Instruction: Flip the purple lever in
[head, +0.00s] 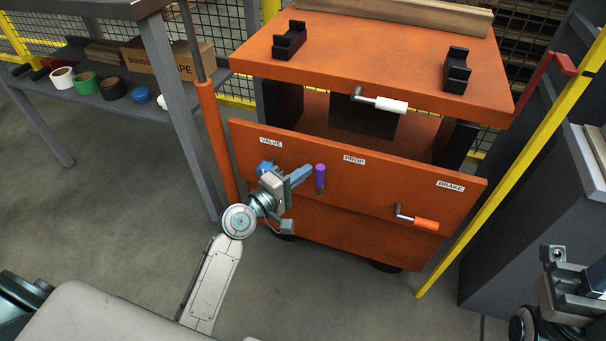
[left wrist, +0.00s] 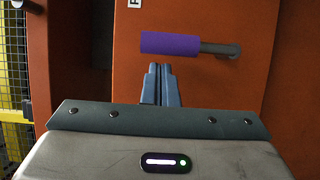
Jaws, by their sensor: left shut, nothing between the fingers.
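The purple lever (head: 320,174) is on the orange cart's front panel (head: 390,185), left of centre under the PROP label (head: 354,160). Its purple grip points up in the head view, with a short grey rod below. In the left wrist view the purple grip (left wrist: 170,43) lies sideways, its grey rod to the right. My left gripper (head: 307,171) is shut and empty, its fingertips just left of the grip. In the left wrist view the closed fingertips (left wrist: 160,68) are just below the grip; contact is unclear. My right arm shows at the bottom right; its fingers are not clear.
A blue valve handle (head: 265,166) is behind my left wrist, by the VALVE label. An orange-gripped brake lever (head: 425,224) is at the right, and a white-gripped lever (head: 390,104) is above. A yellow post (head: 520,165) and grey cabinet (head: 530,210) stand right.

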